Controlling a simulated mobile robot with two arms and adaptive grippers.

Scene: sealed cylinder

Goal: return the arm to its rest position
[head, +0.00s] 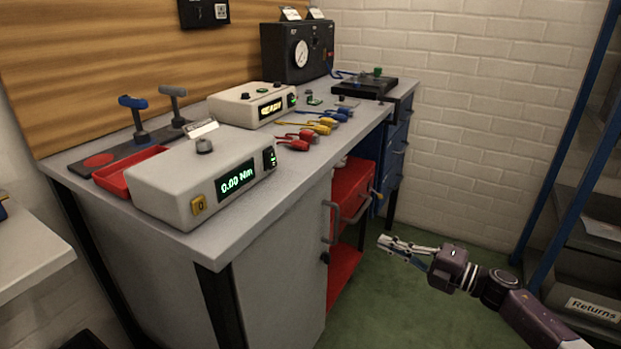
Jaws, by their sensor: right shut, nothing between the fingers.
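My right gripper (384,241) is in the head view, to the right of the workbench, above the green floor. Its arm comes in from the lower right corner. The fingers point left toward the bench's red cabinet and are shut with nothing held. The fingertips look close to the cabinet side in the picture, but I cannot tell the exact gap. My left gripper is not in view.
The grey workbench (290,190) carries a torque meter (200,175), a second meter (252,104), pliers-like coloured tools (310,128) and a black gauge box (298,52). A red drawer (352,188) has handles sticking out. A blue-framed shelf (575,150) stands right. Green floor (385,305) between is free.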

